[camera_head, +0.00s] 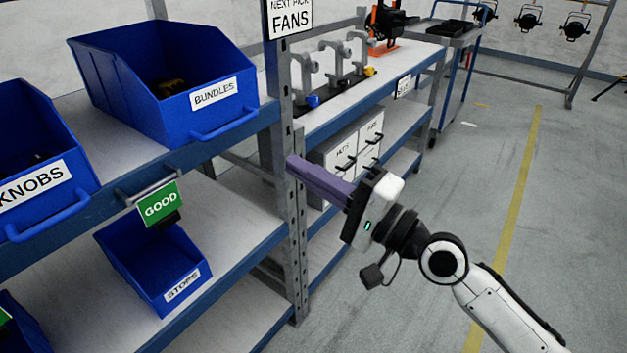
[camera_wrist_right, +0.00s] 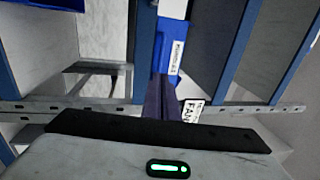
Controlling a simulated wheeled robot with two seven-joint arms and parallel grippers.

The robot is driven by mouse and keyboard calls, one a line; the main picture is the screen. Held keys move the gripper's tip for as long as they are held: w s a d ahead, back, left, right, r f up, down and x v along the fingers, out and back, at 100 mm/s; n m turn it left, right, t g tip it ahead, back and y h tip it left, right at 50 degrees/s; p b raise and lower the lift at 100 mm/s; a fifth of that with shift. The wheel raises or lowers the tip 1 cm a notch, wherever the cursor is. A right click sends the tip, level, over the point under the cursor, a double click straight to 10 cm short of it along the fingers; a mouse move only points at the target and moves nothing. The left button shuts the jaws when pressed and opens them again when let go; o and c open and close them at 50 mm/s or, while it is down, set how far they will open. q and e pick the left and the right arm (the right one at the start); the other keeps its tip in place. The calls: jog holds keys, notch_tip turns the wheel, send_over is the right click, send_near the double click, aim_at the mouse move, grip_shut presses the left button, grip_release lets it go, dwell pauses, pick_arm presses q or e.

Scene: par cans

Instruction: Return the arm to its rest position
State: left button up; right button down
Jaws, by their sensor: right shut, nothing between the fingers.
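My right gripper (camera_head: 296,172) reaches in from the lower right in the head view, its purple fingers shut and empty. The fingers point left, in front of the grey shelf post as seen from the head. In the right wrist view the closed fingers (camera_wrist_right: 160,108) show at the middle, beyond the pale gripper body with a green light. I cannot tell how close the fingertips are to the post. My left gripper is in neither view.
Blue bins labelled BUNDLES (camera_head: 160,85), KNOBS (camera_head: 35,160) and STOPS (camera_head: 150,270) sit on the shelves at left. A green GOOD sign (camera_head: 160,205) hangs from the shelf edge. White drawers (camera_head: 345,150) stand behind my gripper. The grey floor (camera_head: 570,190) at right is clear.

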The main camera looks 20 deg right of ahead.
jog(key=s+d+f+n+g+h+p, duration=0.1)
jog(key=s+f+n+g+h, duration=0.3)
jog(key=f, duration=0.8)
jog(key=s+f+n+h, duration=0.25)
jog(key=s+f, duration=0.25)
jog(key=f, duration=0.7)
jog(key=s+d+f+n+g+h+p, duration=0.1)
jog(key=s+f+n, duration=0.5)
jog(key=s+f, duration=0.8)
jog(key=d+g+h, duration=0.1)
jog(key=g+h, duration=0.1)
jog(key=shift+d+g, duration=0.15)
jog(key=shift+g, duration=0.15)
